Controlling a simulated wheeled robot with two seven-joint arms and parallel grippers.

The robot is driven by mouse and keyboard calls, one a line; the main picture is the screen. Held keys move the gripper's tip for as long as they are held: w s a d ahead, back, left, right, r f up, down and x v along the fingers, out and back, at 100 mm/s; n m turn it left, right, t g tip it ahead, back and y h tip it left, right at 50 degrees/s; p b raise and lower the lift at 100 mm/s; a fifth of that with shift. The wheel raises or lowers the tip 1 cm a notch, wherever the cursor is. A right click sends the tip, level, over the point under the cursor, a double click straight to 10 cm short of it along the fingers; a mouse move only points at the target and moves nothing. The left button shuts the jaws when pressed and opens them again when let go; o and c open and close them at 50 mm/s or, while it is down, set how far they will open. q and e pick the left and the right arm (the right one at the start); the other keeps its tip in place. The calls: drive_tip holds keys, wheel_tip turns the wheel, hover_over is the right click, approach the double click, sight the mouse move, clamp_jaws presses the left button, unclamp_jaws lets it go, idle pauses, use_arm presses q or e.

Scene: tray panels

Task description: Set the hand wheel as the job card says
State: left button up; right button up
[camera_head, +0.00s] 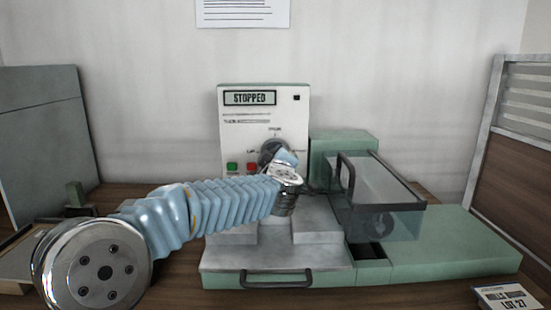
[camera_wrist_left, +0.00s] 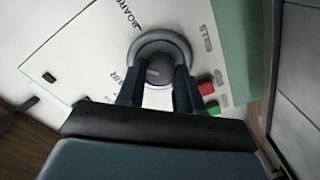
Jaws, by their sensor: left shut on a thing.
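The hand wheel (camera_head: 272,150) is a dark round knob on the white face of the machine's upright panel (camera_head: 236,150). In the left wrist view the wheel (camera_wrist_left: 163,47) shows its grey round rim and dark hub. My left gripper (camera_wrist_left: 160,76) has its two dark fingers on either side of the hub and is shut on it. In the head view my blue left arm hides the wheel's lower part. A card (camera_head: 508,297) at the bottom right ends in "LOT 27"; its upper line is hard to read. My right gripper is not in view.
The panel's display (camera_head: 250,98) reads "STOPPED". A green button (camera_head: 232,167) and a red button (camera_head: 252,167) sit beside the wheel. A clear guard with a dark frame (camera_head: 385,190) stands to the right. A tray with a black handle (camera_head: 276,279) is in front. A sheet (camera_head: 243,12) hangs on the wall.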

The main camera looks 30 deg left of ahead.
use_arm(q)
drive_tip(key=m, duration=0.5)
drive_tip(key=shift+d+f, duration=0.1)
drive_tip(key=shift+f, duration=0.05)
idle(0.4)
drive_tip(key=o, duration=1)
drive_tip(key=shift+o, duration=0.2)
drive_tip(key=b+v, duration=0.1)
drive_tip(key=v, duration=1.2)
drive_tip(key=shift+s+d, duration=0.25)
drive_tip(key=shift+s, duration=0.05)
